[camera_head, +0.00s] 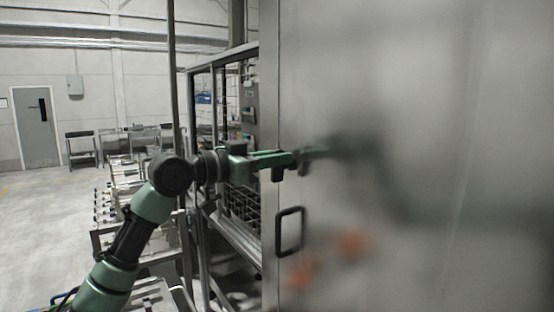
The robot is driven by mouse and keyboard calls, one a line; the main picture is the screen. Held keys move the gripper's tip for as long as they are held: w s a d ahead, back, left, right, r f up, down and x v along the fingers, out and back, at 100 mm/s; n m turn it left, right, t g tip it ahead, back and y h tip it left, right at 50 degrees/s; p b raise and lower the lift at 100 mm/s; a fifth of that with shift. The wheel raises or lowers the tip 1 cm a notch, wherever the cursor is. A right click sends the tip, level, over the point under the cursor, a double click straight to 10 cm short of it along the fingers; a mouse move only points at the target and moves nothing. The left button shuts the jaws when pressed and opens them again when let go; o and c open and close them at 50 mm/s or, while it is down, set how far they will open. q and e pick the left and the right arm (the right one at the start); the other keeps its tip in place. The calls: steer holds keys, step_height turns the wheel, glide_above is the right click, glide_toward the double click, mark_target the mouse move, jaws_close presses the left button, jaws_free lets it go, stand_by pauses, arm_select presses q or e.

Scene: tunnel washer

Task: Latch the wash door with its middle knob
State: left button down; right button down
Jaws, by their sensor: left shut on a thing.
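The wash door (400,220) is a large brushed steel panel filling the right half of the view. My left gripper (284,160), green with dark parts, reaches in from the left to the door's left edge. It is shut on the middle knob, which the fingers largely hide. A black loop handle (290,231) is fixed to the door below the gripper, apart from it. The door seems close to flush with its frame, but I cannot tell whether it is latched. My right gripper is not in view.
The washer's framed side with a wire basket (244,207) lies left of the door edge. Steel racks (128,190) stand behind my left arm. Open floor (40,225) lies at far left, before a grey room door (36,128). Blurred green and orange reflections show in the panel.

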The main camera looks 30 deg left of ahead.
arm_select(q)
steer(key=m, duration=0.3)
steer(key=f+m+b, duration=0.1)
steer(key=shift+d, duration=0.35)
steer(key=m, duration=0.4)
steer(key=shift+s+d+f+m+b, duration=0.15)
steer(key=shift+d+m+b, duration=0.1)
steer(key=shift+m+b, duration=0.15)
steer(key=m, duration=0.4)
steer(key=shift+s+d+f+m, duration=0.1)
steer(key=shift+d+f+m, duration=0.05)
steer(key=shift+f+m, duration=0.15)
steer(key=shift+f+m+b, duration=0.2)
steer(key=shift+m+b, duration=0.1)
steer(key=shift+m, duration=1.2)
steer(key=c, duration=1.6)
jaws_free()
steer(key=shift+r, duration=0.1)
steer(key=shift+c, duration=0.2)
steer(key=shift+o, duration=0.8)
